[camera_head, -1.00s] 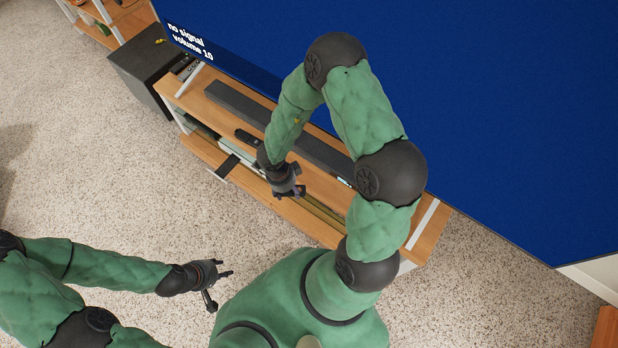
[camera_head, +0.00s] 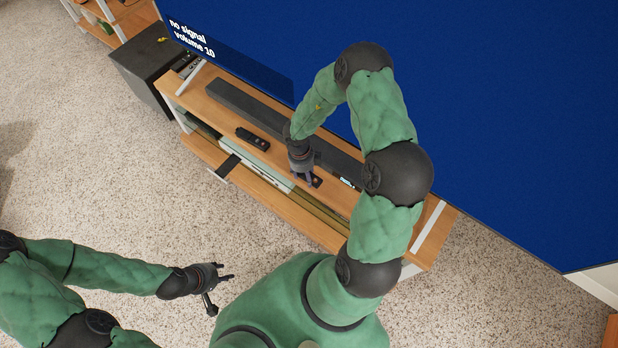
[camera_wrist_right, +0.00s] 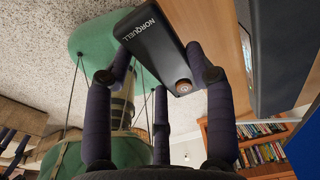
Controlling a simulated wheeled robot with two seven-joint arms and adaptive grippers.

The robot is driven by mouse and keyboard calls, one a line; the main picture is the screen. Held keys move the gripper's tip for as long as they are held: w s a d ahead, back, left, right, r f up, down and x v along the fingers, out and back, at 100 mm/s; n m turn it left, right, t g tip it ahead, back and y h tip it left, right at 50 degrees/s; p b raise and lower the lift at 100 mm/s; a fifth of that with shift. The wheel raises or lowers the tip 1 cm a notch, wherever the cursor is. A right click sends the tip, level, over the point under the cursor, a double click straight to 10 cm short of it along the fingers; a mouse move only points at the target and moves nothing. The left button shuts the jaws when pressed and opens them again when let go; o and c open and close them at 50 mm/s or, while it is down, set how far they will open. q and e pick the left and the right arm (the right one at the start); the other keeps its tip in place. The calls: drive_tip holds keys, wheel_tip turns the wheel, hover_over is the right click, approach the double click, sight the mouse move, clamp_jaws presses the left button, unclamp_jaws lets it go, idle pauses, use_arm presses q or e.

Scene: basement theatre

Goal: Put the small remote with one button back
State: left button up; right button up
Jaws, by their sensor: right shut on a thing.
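The small remote with one button is black, marked NORQUELL, with a round orange-brown button near one end. In the right wrist view the small remote (camera_wrist_right: 155,45) lies between the fingers of my right gripper (camera_wrist_right: 160,76), which is shut on it. In the head view my right gripper (camera_head: 306,178) is low over the front part of the wooden TV bench (camera_head: 222,113), and the dark end of the small remote (camera_head: 317,182) shows at its fingertips. I cannot tell whether the remote touches the bench top. My left gripper (camera_head: 220,287) is open and empty, over the floor.
A larger black remote (camera_head: 252,138) lies on the bench, left of my right gripper. A long soundbar (camera_head: 240,98) runs behind it, before the big blue screen (camera_head: 500,110). A black box-shaped unit (camera_head: 140,75) stands at the bench's left end. Bench top between the larger remote and gripper is clear.

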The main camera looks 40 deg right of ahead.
drive_tip(key=d+f, duration=0.1)
drive_tip(key=w+f+b, duration=0.1)
drive_tip(key=d+f, duration=0.1)
drive_tip(key=shift+w+d+f, duration=0.3)
drive_tip(key=shift+f, duration=0.1)
drive_tip(key=f+b, duration=0.1)
drive_tip(key=f, duration=0.1)
drive_tip(key=f+b, duration=0.1)
drive_tip(key=b, duration=0.1)
drive_tip(key=shift+w+d+f, duration=0.15)
drive_tip(key=shift+d+f, duration=0.05)
drive_tip(key=shift+f, duration=0.2)
drive_tip(key=shift+r, duration=0.1)
drive_tip(key=o, duration=1.3)
